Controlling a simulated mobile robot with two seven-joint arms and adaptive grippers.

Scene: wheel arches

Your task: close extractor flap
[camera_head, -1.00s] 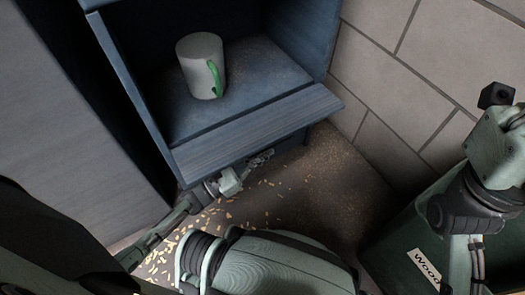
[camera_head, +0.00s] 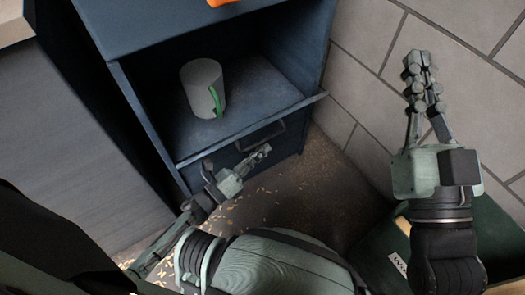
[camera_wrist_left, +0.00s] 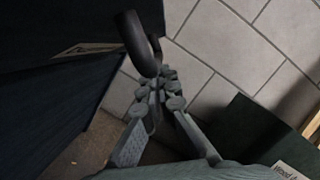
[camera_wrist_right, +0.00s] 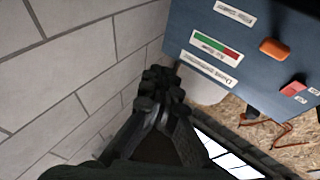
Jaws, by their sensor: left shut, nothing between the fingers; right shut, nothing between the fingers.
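The blue cabinet (camera_head: 125,20) has an open compartment. A thin blue panel edge (camera_head: 253,128), which looks like the flap, runs across its lower front and appears nearly edge-on. A dark handle (camera_head: 260,136) shows just below it; the left wrist view shows a black loop handle (camera_wrist_left: 138,42) close to my fingertips. My left gripper (camera_head: 264,152) is shut and empty, below the panel edge and beside the cabinet front. My right gripper (camera_head: 416,62) is shut and empty, raised before the tiled wall. In the right wrist view it is near the blue labelled panel (camera_wrist_right: 240,45).
A white mug (camera_head: 203,88) with a green handle stands inside the compartment. A dark green bin (camera_head: 375,262) is at lower right. Wood chips lie on the floor (camera_head: 290,195). The labelled panel has an orange knob (camera_wrist_right: 273,49). The tiled wall (camera_head: 355,60) bounds the right side.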

